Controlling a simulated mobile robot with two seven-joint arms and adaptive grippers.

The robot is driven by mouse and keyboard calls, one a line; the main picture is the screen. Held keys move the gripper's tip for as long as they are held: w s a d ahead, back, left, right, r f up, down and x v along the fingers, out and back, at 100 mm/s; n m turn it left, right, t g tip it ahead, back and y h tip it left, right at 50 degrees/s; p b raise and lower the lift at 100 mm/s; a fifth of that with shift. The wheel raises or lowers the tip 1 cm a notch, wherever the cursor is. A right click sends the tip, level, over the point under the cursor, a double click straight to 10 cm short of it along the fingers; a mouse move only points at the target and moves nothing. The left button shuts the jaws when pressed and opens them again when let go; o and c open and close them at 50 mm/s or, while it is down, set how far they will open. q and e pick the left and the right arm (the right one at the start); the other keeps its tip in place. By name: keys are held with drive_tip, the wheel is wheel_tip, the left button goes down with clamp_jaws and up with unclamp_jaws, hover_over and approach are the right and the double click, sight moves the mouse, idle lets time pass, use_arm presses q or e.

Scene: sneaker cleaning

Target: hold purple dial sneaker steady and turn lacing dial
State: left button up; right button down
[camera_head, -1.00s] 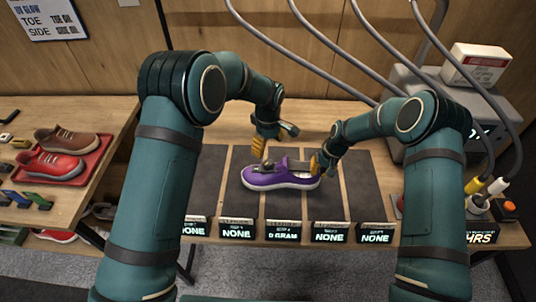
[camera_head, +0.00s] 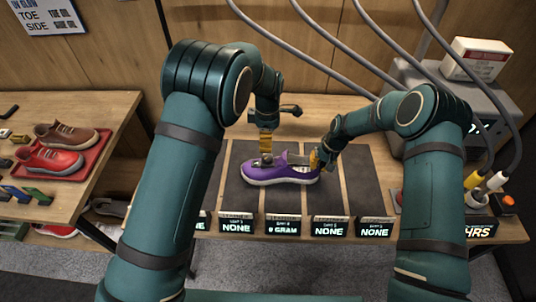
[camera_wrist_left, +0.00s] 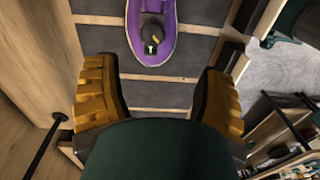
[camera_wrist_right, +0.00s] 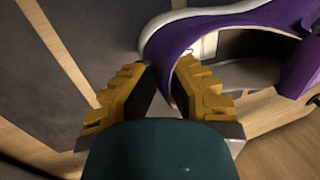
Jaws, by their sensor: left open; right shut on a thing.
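The purple sneaker (camera_head: 282,175) with a white sole lies upright on a dark mat panel, toe to the left. Its dark lacing dial (camera_head: 266,160) sits on top near the toe; the dial also shows in the left wrist view (camera_wrist_left: 152,34). My left gripper (camera_head: 266,152) points down over the dial, with its yellow fingers (camera_wrist_left: 157,78) spread wide and empty. I cannot tell from the head view whether they touch it. My right gripper (camera_head: 315,160) is shut on the shoe's heel collar; the purple edge (camera_wrist_right: 172,65) lies between its fingertips in the right wrist view.
Several small display signs (camera_head: 283,226) line the bench's front edge. A grey machine (camera_head: 440,110) with hoses stands at the right. At the left, a red tray (camera_head: 88,165) holds a red and a brown shoe. Mat panels beside the sneaker are bare.

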sight(268, 157)
use_arm(q)
drive_tip(key=f+n, duration=0.2)
drive_tip(key=f, duration=0.1)
drive_tip(key=f+n, duration=0.3)
drive_tip(key=f, duration=0.1)
drive_tip(key=f+n, duration=0.2)
drive_tip(key=f, duration=0.2)
drive_tip(key=shift+w+d+n, duration=0.1)
drive_tip(key=shift+w+n, duration=0.2)
drive_tip(key=shift+w, duration=0.1)
clamp_jaws()
